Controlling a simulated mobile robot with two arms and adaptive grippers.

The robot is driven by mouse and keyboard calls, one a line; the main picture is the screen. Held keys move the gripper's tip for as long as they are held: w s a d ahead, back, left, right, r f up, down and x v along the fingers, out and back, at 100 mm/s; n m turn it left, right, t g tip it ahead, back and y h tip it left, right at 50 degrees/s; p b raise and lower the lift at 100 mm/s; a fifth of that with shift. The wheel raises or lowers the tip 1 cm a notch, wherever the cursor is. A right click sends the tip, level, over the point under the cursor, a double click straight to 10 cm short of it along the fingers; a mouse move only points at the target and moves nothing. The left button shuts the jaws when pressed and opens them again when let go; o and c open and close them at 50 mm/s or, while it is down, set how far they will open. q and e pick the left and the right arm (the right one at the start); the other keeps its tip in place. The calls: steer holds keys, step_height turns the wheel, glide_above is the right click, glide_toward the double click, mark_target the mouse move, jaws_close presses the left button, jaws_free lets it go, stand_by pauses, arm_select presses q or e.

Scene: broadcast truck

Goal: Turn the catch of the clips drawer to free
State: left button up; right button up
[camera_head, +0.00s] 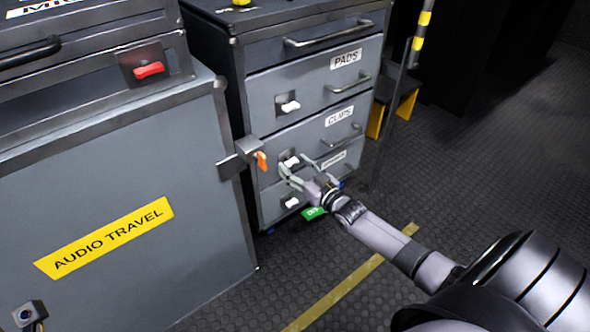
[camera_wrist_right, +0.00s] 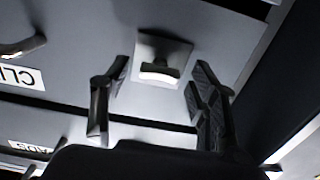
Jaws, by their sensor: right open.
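The clips drawer (camera_head: 312,137) is the middle of the labelled drawers in a grey cabinet, and it looks closed. Its catch (camera_head: 291,161) is a small white knob on a plate at the left of the drawer front. The catch also shows in the right wrist view (camera_wrist_right: 160,72), with its bar lying across the picture. My right gripper (camera_head: 294,165) is open, with one finger on each side of the catch. In the wrist view its fingers (camera_wrist_right: 158,85) stand apart from the knob, with nothing between them but the catch. My left gripper is out of view.
The pads drawer (camera_head: 318,84) with its own white catch is above, and another drawer with a catch (camera_head: 292,203) is below. The floor to the right is open.

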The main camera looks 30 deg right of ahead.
steer(key=shift+w, duration=0.3)
steer(key=shift+c, duration=0.4)
steer(key=c, duration=1.1)
